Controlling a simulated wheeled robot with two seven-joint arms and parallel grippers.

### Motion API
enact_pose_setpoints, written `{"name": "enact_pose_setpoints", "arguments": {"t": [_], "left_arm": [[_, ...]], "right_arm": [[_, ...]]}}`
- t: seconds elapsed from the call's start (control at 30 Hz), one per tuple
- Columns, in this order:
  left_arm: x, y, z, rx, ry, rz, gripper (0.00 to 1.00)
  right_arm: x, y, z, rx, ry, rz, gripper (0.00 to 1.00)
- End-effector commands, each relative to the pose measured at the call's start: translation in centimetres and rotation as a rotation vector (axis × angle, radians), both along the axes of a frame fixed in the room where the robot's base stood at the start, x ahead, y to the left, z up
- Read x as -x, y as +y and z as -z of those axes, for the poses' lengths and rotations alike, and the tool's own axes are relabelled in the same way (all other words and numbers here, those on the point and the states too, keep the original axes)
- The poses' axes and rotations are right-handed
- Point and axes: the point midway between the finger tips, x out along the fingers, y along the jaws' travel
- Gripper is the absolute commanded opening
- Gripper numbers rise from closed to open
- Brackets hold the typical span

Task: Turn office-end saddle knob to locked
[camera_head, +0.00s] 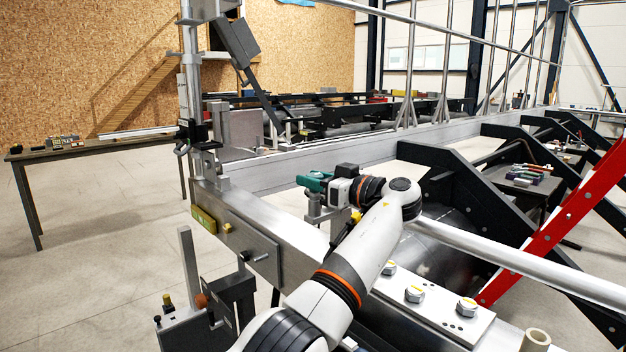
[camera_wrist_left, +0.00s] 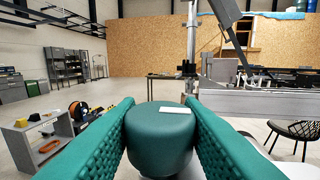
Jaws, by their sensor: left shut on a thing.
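My left gripper (camera_head: 318,182) comes in over the long grey beam and is shut on a green round knob. In the left wrist view its two green textured fingers (camera_wrist_left: 160,135) press on both sides of the knob (camera_wrist_left: 158,132). The knob has a flat round top with a short white mark (camera_wrist_left: 178,109) lying nearly crosswise, right of centre. In the head view the knob cannot be told apart from the green fingers. A grey metal stand (camera_head: 325,212) rises from the beam below the gripper. My right gripper is not in view.
The grey beam (camera_head: 270,245) carries a plate with large bolts (camera_head: 414,293). A metal post (camera_head: 190,80) stands at its far left end.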

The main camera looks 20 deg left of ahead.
Motion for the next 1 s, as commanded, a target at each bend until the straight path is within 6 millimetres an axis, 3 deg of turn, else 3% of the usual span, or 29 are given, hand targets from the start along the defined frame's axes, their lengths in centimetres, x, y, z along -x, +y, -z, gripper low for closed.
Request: {"name": "enact_pose_setpoints", "arguments": {"t": [0.17,0.2,0.33,0.73,1.0], "left_arm": [[0.0,0.1,-0.3,-0.002,-0.004,0.0,0.0],[0.0,0.1,-0.3,-0.002,-0.004,0.0,0.36],[0.0,0.1,-0.2,-0.001,-0.004,0.0,0.55],[0.3,-0.8,0.0,0.0,-0.002,0.001,0.55],[2.6,-5.9,0.1,-0.001,-0.003,0.004,0.55]], "right_arm": [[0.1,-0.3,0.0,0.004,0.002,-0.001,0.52],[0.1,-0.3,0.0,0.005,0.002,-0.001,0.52],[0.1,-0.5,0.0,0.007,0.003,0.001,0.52],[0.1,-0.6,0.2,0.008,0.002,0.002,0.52],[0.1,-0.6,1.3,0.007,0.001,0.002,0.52]]}}
